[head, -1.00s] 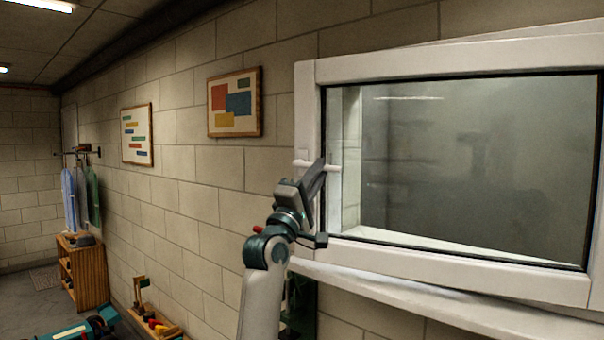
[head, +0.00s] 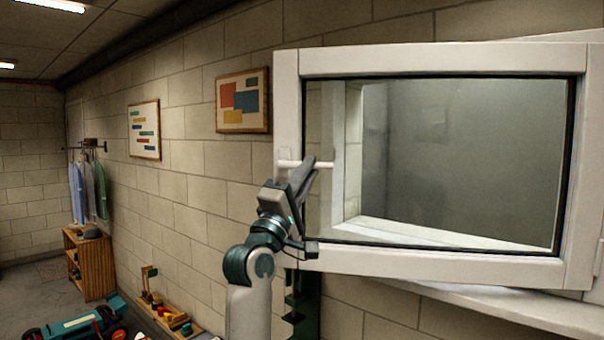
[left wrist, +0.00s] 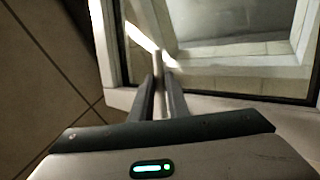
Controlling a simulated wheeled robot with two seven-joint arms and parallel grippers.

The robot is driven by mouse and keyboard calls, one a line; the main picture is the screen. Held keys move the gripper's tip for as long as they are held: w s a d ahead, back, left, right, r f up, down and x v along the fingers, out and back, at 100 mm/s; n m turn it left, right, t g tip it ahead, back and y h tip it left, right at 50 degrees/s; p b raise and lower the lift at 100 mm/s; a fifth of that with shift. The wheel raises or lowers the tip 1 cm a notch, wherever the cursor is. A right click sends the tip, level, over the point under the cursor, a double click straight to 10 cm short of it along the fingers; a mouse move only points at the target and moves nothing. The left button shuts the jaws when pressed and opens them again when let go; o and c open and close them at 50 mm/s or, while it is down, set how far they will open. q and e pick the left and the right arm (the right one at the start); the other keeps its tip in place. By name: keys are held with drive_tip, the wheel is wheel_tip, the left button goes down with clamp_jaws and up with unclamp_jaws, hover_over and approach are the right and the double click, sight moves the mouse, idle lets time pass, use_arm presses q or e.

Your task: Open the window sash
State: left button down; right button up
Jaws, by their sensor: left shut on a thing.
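The white window sash (head: 288,120) stands out from the wall at an angle, its left side swung toward me and its right side nearer the wall. Its white handle (head: 322,164) is on the left stile and lies level in the head view. My left gripper (head: 304,168) is at the handle, its fingers shut on it. In the left wrist view the handle (left wrist: 158,64) shows as a pale bar between the fingertips of my left gripper (left wrist: 160,78). Where the fingers touch it is partly hidden. My right gripper is not in view.
The white sill (head: 520,308) runs below the sash at the right. A block wall with two pictures (head: 243,100) is at the left. A wooden cabinet (head: 92,265), a toy tray (head: 165,318) and a teal toy car (head: 80,325) stand low at the left.

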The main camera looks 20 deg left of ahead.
use_arm(q)
drive_tip(key=c, duration=1.8)
unclamp_jaws()
drive_tip(key=shift+w+d+f, duration=0.15)
drive_tip(key=shift+w+f, duration=0.05)
drive_tip(key=shift+f, duration=0.1)
drive_tip(key=shift+o, duration=0.3)
drive_tip(key=shift+d, duration=0.1)
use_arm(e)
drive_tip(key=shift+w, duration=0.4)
use_arm(q)
drive_tip(key=shift+s+r, duration=0.1)
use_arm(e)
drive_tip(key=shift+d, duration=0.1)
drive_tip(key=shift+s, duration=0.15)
